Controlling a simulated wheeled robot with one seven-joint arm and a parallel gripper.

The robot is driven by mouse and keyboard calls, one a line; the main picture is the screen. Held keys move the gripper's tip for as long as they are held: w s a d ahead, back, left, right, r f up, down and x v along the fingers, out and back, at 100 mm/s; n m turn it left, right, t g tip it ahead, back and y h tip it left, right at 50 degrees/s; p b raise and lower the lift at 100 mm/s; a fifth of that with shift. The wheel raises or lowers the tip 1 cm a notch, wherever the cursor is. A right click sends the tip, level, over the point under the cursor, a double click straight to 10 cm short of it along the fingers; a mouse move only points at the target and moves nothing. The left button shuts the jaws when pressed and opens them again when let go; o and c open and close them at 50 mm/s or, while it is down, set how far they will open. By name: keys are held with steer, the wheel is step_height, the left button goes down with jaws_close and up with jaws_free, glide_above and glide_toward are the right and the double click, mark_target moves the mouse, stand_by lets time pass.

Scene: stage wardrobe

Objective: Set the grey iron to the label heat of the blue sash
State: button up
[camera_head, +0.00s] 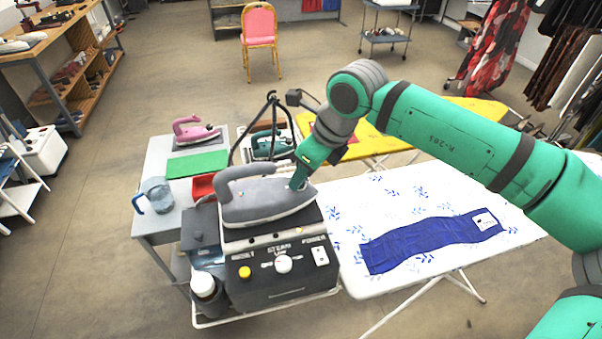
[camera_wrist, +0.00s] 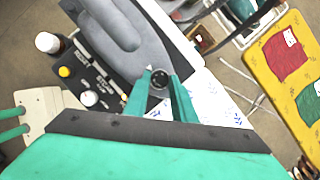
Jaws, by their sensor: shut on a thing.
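The grey iron (camera_head: 262,206) rests on top of a dark steam station (camera_head: 280,258). My gripper (camera_head: 298,182) reaches down at the iron's right end. In the wrist view, its two fingers (camera_wrist: 160,83) are shut on a small dark round dial (camera_wrist: 159,77) at the end of the iron (camera_wrist: 122,37). The dial's markings are too small to read. The blue sash (camera_head: 425,240) lies flat on the white ironing board (camera_head: 345,215), with a white label (camera_head: 484,221) at its far right end. The label's print is not legible.
The station front has a yellow reset button (camera_head: 244,272), a white steam knob (camera_head: 283,264) and a power switch (camera_head: 320,255). A pink iron (camera_head: 194,131), a green mat (camera_head: 197,164) and a jug (camera_head: 158,196) stand on the table behind. A yellow board (camera_head: 365,147) stands further back.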

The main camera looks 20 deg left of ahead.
steer(key=o, duration=1.1)
steer(key=shift+c, duration=0.2)
steer(key=v, duration=1)
steer(key=shift+r, duration=0.4)
steer(key=shift+d, duration=0.2)
